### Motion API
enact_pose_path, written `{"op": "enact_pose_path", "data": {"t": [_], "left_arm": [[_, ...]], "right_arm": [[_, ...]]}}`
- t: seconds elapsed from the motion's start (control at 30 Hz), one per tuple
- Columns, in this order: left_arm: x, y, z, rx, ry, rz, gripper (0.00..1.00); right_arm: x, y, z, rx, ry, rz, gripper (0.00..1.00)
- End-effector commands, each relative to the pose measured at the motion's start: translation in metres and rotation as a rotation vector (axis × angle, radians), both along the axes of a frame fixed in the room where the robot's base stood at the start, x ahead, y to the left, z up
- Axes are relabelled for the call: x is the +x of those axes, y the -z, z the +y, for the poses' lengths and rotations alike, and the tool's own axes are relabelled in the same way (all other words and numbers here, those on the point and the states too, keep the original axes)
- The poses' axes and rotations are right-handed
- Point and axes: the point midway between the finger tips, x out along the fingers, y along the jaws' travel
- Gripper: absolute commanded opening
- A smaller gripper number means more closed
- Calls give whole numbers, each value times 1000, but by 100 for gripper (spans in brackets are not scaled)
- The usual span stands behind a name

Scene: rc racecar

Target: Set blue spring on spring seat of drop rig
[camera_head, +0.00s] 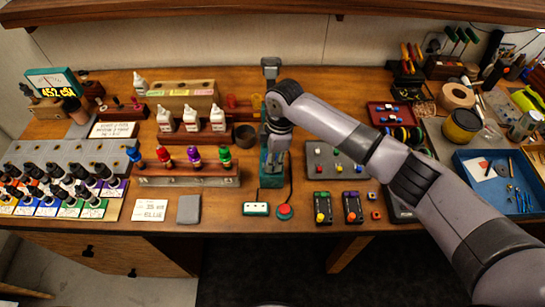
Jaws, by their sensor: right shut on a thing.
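The drop rig (270,66) stands at the back middle of the bench, a grey-topped post above a teal base. My right gripper (275,150) is at the rig, in front of its post and above its base. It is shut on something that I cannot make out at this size. The spring seat is hidden or too small to tell. A wooden rack (190,180) to the left holds a row of coloured parts. A blue part (134,154) is at its left end, beside red, purple and green ones. I cannot tell whether it is the blue spring. My left gripper is out of view.
White bottles (191,118) and a dark cup (245,136) stand left of the rig. A red button (285,211) and a white-topped box (256,209) lie in front. A grey tray (325,158) is to the right. A card reading BLUE (149,210) lies front left.

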Motion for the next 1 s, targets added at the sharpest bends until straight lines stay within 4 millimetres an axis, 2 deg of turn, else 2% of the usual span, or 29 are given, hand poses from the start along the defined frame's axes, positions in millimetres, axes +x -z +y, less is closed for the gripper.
{"op": "enact_pose_path", "data": {"t": [0.1,0.13,0.47,0.8,0.87,1.0], "left_arm": [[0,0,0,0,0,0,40],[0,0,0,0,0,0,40],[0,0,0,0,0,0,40],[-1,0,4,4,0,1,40],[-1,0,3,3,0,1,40],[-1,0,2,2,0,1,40]], "right_arm": [[0,0,0,0,0,0,13],[0,0,0,0,0,0,28],[0,0,0,0,-1,0,50],[0,-3,0,0,-1,-1,50],[1,-9,-1,0,-1,-1,50],[2,-32,-3,1,-1,-5,50]]}}
